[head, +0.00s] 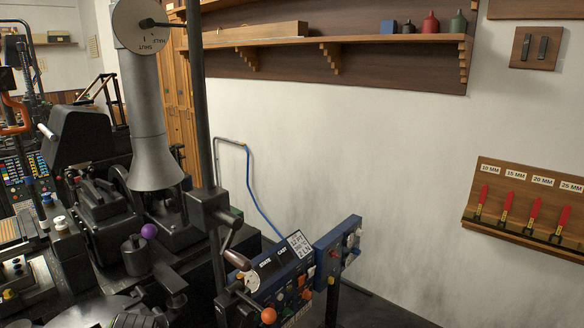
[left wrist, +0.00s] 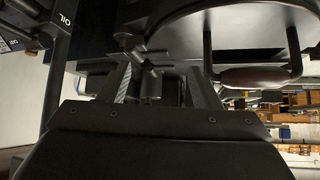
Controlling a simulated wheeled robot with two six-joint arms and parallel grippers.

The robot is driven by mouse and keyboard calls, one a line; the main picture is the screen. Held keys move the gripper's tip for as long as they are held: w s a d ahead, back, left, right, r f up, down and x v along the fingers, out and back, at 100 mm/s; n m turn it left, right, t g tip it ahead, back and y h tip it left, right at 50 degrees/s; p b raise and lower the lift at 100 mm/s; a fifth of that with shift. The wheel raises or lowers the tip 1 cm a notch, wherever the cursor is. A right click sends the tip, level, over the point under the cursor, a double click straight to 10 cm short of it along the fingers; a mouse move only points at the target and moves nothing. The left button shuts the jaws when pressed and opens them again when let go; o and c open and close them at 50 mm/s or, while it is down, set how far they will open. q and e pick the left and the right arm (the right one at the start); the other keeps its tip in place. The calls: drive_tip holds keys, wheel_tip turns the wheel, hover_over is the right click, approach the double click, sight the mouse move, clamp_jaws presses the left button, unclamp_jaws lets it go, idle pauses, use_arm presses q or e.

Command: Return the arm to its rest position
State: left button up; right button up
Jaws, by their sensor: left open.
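My left gripper (left wrist: 160,84) shows in the left wrist view, with its dark wrist body across the bottom of the picture. Its two fingers stand apart and it is open. I see nothing clearly held between the fingers; dark machine parts lie beyond them. I cannot make out my left gripper in the head view. My right gripper is in neither view. The type caster (head: 100,225) fills the left of the head view, with a grey funnel-shaped pipe (head: 150,130) rising from it.
A blue control panel (head: 285,268) with knobs stands at the machine's right. A dark post (head: 198,100) rises beside the pipe. A wall shelf (head: 330,40) holds small bottles. A rack (head: 530,210) of red-handled tools hangs at right. A curved handle (left wrist: 252,76) is near the gripper in the wrist view.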

use_arm(q)
drive_tip(key=s+d+f+m+g+h, duration=0.1)
drive_tip(key=s+f+m+g+h, duration=0.35)
drive_tip(key=s, duration=1.05)
drive_tip(key=s+d+f+m+t+y, duration=0.1)
drive_tip(key=s+f+y, duration=0.1)
drive_tip(key=s+f, duration=0.95)
drive_tip(key=s+a+f+g, duration=0.1)
drive_tip(key=s+f, duration=0.1)
drive_tip(key=f, duration=0.9)
drive_tip(key=s+a+f+g, duration=0.1)
drive_tip(key=s+f, duration=0.2)
drive_tip(key=f, duration=0.8)
drive_tip(key=s+d+f+h, duration=0.1)
drive_tip(key=s+f, duration=1.3)
drive_tip(key=f, duration=0.1)
drive_tip(key=shift+s+d+f+g+b, duration=0.2)
drive_tip(key=shift+d+f+g+b, duration=0.05)
drive_tip(key=shift+f+g+b, duration=0.15)
drive_tip(key=shift+s, duration=0.1)
